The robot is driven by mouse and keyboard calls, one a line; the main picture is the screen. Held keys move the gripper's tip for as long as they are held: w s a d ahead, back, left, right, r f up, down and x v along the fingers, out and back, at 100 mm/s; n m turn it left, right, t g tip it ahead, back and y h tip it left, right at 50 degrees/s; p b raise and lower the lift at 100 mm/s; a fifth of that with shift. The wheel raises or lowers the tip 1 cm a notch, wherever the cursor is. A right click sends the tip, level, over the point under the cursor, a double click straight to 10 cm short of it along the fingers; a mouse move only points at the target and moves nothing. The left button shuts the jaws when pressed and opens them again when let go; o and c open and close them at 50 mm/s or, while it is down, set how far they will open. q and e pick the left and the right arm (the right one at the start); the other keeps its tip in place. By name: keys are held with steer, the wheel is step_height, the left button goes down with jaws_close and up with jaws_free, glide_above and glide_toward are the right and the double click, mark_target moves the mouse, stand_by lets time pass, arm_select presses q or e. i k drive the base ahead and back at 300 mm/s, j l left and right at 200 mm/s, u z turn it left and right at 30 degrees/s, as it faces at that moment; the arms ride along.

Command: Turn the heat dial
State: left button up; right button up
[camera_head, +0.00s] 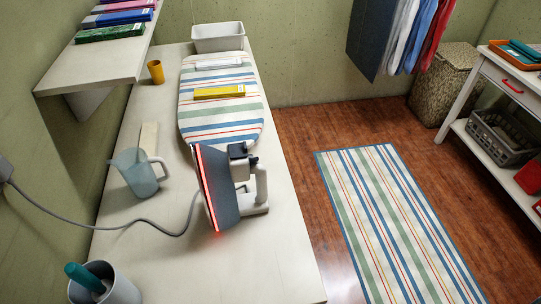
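The iron (224,190) stands on the worktop (265,275) with its large grey-blue soleplate facing left and a glowing red line along its edge. Its pale body and handle (262,184) are on the right side. A dark part (237,149) shows at the top of the body; I cannot tell whether it is the heat dial. No dial markings or setting can be read. Neither of my grippers is in view.
A grey cord (130,224) runs from the left wall to the iron. A translucent jug (136,174) stands left of it, a striped ironing board (216,122) behind. A grey cup (118,288) is at front left. Worktop right of the cup is clear.

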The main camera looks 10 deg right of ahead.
mark_target(252, 160)
steer(key=k+l, duration=0.25)
steer(key=l, duration=0.15)
steer(key=l+u, duration=0.1)
steer(key=l, duration=0.25)
steer(key=k+l, duration=0.15)
steer(key=l, duration=0.2)
steer(key=k+l+u, duration=0.15)
steer(key=l, duration=0.6)
steer(key=k+l+u, duration=0.15)
steer(key=l, duration=0.2)
steer(key=l+u, duration=0.25)
steer(key=l, duration=1.8)
steer(key=i, duration=0.05)
